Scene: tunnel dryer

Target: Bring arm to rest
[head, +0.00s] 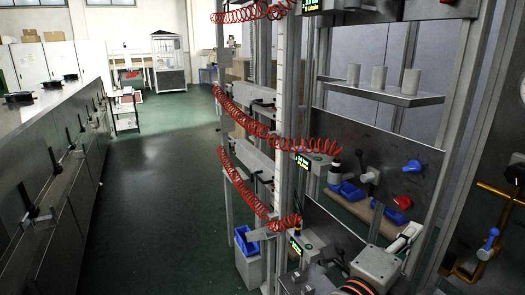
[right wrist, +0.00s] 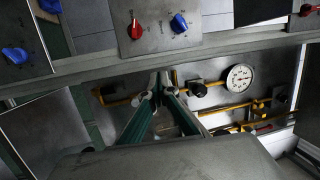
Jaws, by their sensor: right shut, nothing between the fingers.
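My right gripper (head: 411,232) is at the lower right of the head view, in front of the metal rig. In the right wrist view its two green-and-grey fingers come together at the tips (right wrist: 160,86), shut with nothing between them. The fingertips appear in front of the rig's lower part, below a panel (right wrist: 160,25) with a red knob and a blue knob; I cannot tell how close they are. My left gripper shows in neither view.
The metal rig has red coiled hoses (head: 240,118), a shelf (head: 385,93) with white cylinders, and blue bins (head: 246,240). A pressure gauge (right wrist: 239,77) and yellow pipes (right wrist: 230,108) are near the fingers. A long bench (head: 60,140) stands left. The green aisle floor (head: 150,200) is clear.

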